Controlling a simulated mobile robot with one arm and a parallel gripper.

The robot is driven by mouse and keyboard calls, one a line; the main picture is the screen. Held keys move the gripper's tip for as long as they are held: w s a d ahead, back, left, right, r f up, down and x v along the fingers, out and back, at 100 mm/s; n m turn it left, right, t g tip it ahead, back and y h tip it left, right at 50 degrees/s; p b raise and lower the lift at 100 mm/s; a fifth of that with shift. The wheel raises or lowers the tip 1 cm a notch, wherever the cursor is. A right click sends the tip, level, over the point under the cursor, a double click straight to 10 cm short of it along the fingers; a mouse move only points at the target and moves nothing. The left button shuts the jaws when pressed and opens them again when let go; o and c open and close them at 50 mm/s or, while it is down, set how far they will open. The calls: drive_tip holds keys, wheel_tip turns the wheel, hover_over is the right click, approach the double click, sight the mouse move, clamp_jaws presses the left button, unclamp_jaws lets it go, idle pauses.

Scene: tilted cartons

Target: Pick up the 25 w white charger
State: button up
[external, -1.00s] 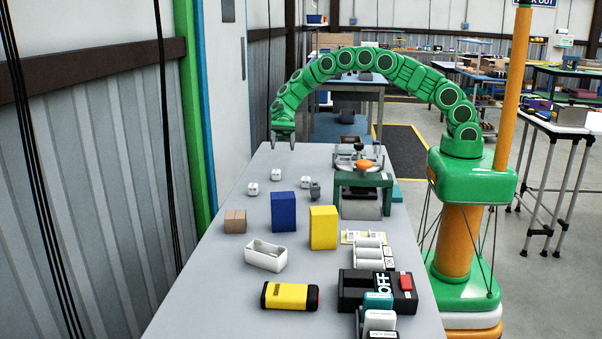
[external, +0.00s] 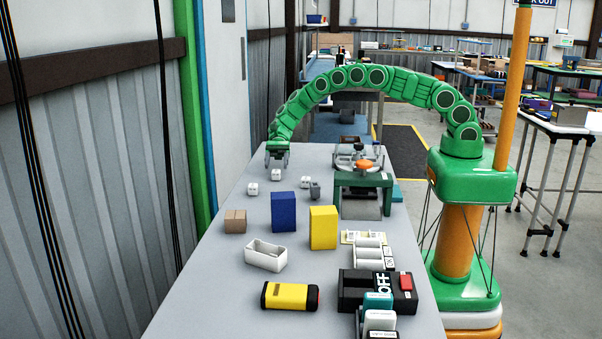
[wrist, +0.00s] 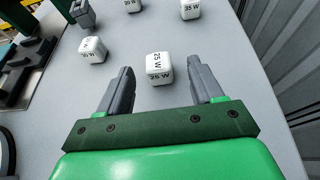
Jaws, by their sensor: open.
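A white cube charger (wrist: 158,74) marked "25 W" rests on the grey table just ahead of my gripper (wrist: 160,66) in the wrist view. My gripper is open and empty, with its two grey fingers on either side of the space before the cube. In the external view, my gripper (external: 277,164) hangs low at the far end of the table, just behind this charger (external: 277,175). Other white cubes (wrist: 92,50), (wrist: 191,8) and (wrist: 132,5) stand further off; their labels are too small to read surely.
A small grey block (wrist: 83,14) stands near the white cubes. Blue (external: 283,211) and yellow (external: 323,228) boxes stand nearer the external camera. A green stand (external: 363,180) is to the right. The corrugated wall (external: 90,200) borders the left side.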

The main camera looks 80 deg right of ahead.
sight(276, 170)
drive_tip(key=shift+x, duration=2.3)
drive_tip(key=shift+s+d+f, duration=0.15)
drive_tip(key=shift+f, duration=0.05)
drive_tip(key=c, duration=1.1)
